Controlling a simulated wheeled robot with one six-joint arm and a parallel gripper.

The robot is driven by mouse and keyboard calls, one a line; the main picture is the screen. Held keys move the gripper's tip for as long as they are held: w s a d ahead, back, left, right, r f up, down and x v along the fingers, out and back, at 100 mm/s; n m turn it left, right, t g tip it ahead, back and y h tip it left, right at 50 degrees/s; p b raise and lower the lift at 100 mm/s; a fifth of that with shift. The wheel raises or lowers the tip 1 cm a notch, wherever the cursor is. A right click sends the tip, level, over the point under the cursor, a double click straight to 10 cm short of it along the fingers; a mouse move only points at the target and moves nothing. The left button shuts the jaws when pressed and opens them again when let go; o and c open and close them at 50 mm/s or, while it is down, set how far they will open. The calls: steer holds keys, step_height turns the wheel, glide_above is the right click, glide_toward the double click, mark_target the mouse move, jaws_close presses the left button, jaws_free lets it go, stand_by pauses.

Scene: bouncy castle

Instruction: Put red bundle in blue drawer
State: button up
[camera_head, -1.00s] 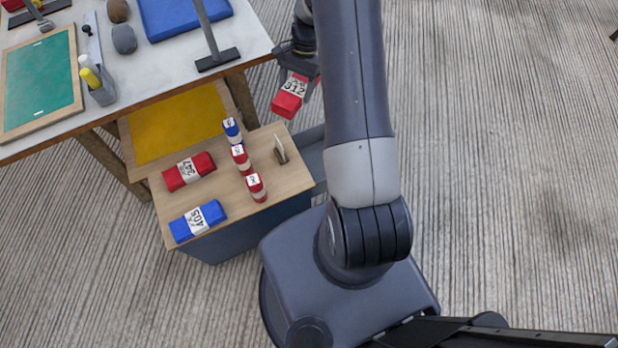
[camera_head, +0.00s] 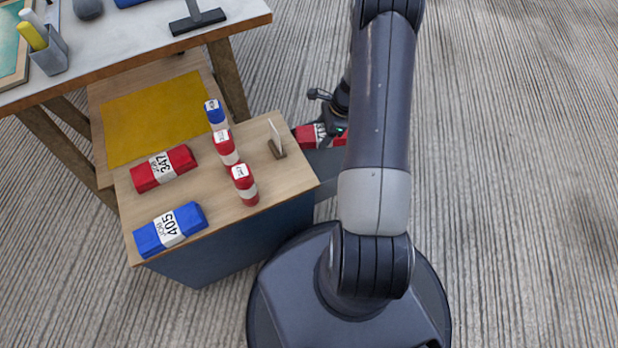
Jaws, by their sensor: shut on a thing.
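My gripper (camera_head: 326,138) is shut on a red bundle (camera_head: 304,136) with a white label band. It holds the bundle just right of the small cabinet, at or just above the pulled-out blue drawer (camera_head: 326,162). My arm hides much of the drawer and part of the bundle, so I cannot tell whether the bundle touches the drawer. Another red bundle (camera_head: 148,178) with a white label lies on the cabinet's wooden top (camera_head: 195,190).
A workbench (camera_head: 130,50) stands behind. Carpet on the right is clear.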

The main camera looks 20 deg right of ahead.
mark_target(317, 163)
steer(key=shift+s+a+f+m+b, duration=0.1)
steer(key=shift+s+f+m+b, duration=0.1)
steer(key=shift+f, duration=0.4)
steer(key=shift+s+a+f+m+b, duration=0.1)
steer(key=shift+s+f, duration=0.1)
steer(key=shift+f, duration=0.4)
step_height(317, 163, down, 10)
steer(key=b, duration=0.3)
steer(key=shift+r+b, duration=0.1)
steer(key=shift+b, duration=0.25)
steer(key=shift+f, duration=0.25)
steer(key=o, duration=1.1)
steer(key=shift+r, duration=0.1)
steer(key=shift+o, duration=0.2)
steer(key=p+v, duration=0.4)
steer(key=v, duration=0.8)
steer(key=shift+s+r+p, duration=0.15)
steer(key=shift+p, duration=0.15)
